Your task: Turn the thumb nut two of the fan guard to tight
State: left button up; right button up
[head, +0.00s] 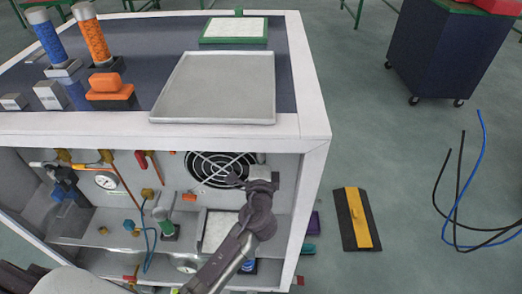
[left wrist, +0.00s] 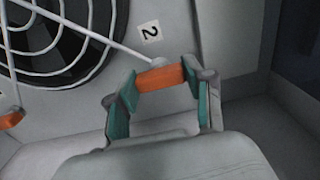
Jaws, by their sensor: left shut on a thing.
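Thumb nut two, an orange bar (left wrist: 161,78), sits beside a white label with a "2" in the left wrist view. It is at the end of a strut of the white wire fan guard (left wrist: 88,30). My left gripper (left wrist: 160,84) is shut on it, with teal pads at both its ends. In the head view the fan guard (head: 215,168) is on the back panel under the bench top. My left gripper (head: 262,184) is at its right side and hides the nut there. Another orange nut (left wrist: 10,119) shows at the left edge of the wrist view. My right gripper is not in view.
A grey tray (head: 215,85) lies on the bench top above. A pressure gauge (head: 106,181), pipes and valves fill the bay to the left. The cabinet's right side wall (head: 300,210) stands close to the gripper. A black and yellow ramp (head: 357,218) lies on the floor.

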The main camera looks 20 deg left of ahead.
pick_arm(q)
jog(key=o, duration=1.2)
jog(key=shift+c, duration=0.2)
jog(key=v, duration=1.2)
jog(key=s+f+n+g+h, duration=0.1)
jog(key=s+f+g, duration=0.2)
jog(key=f, duration=0.9)
jog(key=s+f+n+g+h, duration=0.1)
jog(key=s+f+g+h, duration=0.15)
jog(key=f, duration=0.85)
jog(key=s+f+g+h, duration=0.1)
jog(key=s+f+g, duration=0.25)
jog(key=f, duration=0.85)
jog(key=s+a+f+n+g, duration=0.2)
jog(key=s+f, duration=0.4)
jog(key=s, duration=0.4)
jog(key=s+a+f+n+g, duration=0.3)
jog(key=s+a+f+n, duration=0.1)
jog(key=s, duration=0.5)
jog(key=s+a+f+n+g, duration=0.2)
jog(key=s+a+f+n, duration=0.1)
jog(key=s+f, duration=0.6)
jog(key=shift+s+a+n, duration=0.4)
jog(key=shift+s+n, duration=0.4)
jog(key=shift+s, duration=0.05)
